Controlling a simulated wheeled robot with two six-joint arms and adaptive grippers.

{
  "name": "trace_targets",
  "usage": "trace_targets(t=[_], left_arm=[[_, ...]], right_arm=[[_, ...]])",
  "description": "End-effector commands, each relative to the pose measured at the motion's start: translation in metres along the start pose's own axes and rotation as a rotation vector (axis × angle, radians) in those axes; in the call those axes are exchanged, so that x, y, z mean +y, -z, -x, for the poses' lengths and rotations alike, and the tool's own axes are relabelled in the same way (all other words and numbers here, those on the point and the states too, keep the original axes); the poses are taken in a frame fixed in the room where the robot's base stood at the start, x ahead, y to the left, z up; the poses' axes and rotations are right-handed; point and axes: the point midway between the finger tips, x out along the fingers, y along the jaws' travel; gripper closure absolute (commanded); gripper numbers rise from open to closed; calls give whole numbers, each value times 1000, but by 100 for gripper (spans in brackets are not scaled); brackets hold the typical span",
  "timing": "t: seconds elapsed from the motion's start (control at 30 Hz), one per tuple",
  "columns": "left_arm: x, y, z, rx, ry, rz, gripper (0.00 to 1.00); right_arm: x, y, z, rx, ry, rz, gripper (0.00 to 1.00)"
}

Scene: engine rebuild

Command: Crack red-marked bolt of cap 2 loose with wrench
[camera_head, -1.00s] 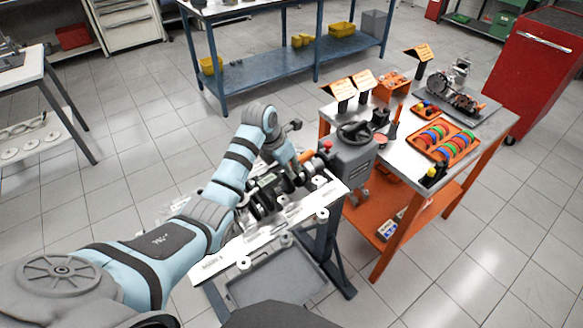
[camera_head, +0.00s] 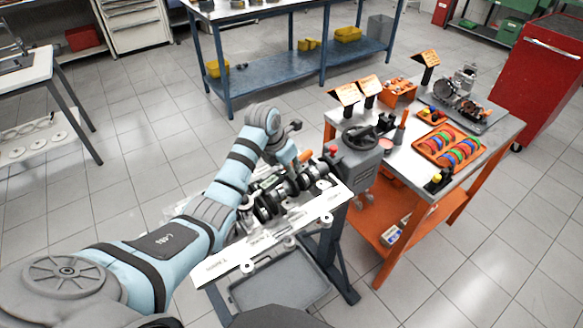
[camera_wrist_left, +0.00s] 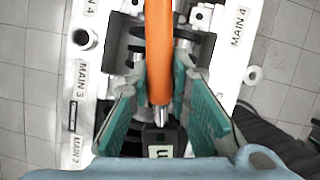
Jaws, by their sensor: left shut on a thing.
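The engine block (camera_head: 225,262) lies on its stand with its crankshaft (camera_head: 268,208) and dark bearing caps showing. In the left wrist view its pale rail (camera_wrist_left: 248,20) carries MAIN labels, with MAIN 2 at the lower left. My left gripper (camera_head: 296,166) is over the block's far side. In the left wrist view its teal-padded fingers (camera_wrist_left: 166,100) are shut on the orange-handled wrench (camera_wrist_left: 159,50). The wrench's metal tip points toward a dark cap with a white label (camera_wrist_left: 161,140), whose number I cannot read. I see no red-marked bolt; the gripper hides part of the caps. My right gripper is not in view.
A steel-topped orange cart (camera_head: 400,160) stands right of the block, with a grey machine (camera_head: 357,160), an orange tray of coloured rings (camera_head: 425,153) and signs. A grey drip tray (camera_head: 275,283) sits below the block. Open floor lies to the right.

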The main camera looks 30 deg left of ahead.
Motion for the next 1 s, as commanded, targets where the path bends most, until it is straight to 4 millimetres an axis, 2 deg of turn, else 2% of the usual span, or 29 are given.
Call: trace_targets(t=[0.27,0.67,1.0], left_arm=[[1,-1,1,-2,-3,4,100],[14,0,1,-3,-32,76,100],[14,0,0,-2,-31,73,100]], right_arm=[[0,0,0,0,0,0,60],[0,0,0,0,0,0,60],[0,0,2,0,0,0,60]])
